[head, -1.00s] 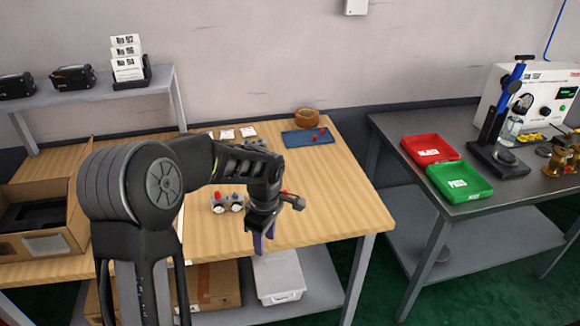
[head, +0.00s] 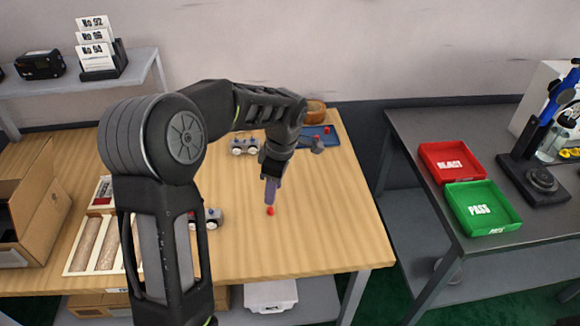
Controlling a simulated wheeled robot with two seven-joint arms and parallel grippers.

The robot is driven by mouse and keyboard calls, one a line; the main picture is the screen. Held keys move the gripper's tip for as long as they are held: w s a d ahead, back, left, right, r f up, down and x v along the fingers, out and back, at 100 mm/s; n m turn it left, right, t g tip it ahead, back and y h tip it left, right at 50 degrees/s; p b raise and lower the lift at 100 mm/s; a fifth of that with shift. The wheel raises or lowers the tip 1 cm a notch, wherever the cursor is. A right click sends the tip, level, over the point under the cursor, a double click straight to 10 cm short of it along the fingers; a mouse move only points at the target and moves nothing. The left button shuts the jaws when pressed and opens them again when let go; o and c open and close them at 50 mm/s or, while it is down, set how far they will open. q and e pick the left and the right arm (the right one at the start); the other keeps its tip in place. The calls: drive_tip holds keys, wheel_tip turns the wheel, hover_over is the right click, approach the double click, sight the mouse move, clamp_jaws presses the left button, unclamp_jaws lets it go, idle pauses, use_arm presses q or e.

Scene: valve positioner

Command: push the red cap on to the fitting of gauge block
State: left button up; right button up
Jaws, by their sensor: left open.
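A small red cap (head: 270,211) is on or just above the wooden table, right at the tips of my left gripper (head: 270,200). The left gripper points down and is open; I cannot tell whether the cap lies between its fingers. A gauge block (head: 213,217) with grey metal and red parts sits just left of the cap, partly hidden by my left arm. Another gauge block (head: 244,146) stands farther back on the table. More red caps (head: 327,130) lie on the blue mat (head: 322,142) at the back right. My right gripper is not in view.
A wooden tray (head: 97,243) and a cardboard box (head: 35,205) are at the left. The grey bench at right holds a red tray (head: 452,161), a green tray (head: 484,210) and a press (head: 540,150). The table's right front is clear.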

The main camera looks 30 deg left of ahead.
sight(270, 208)
use_arm(q)
drive_tip(key=f, duration=0.2)
drive_tip(key=a+f+p, duration=0.1)
drive_tip(key=f, duration=0.4)
drive_tip(key=shift+a+f, duration=0.15)
drive_tip(key=shift+f, duration=0.1)
idle(0.4)
clamp_jaws()
idle(0.3)
idle(0.5)
idle(1.3)
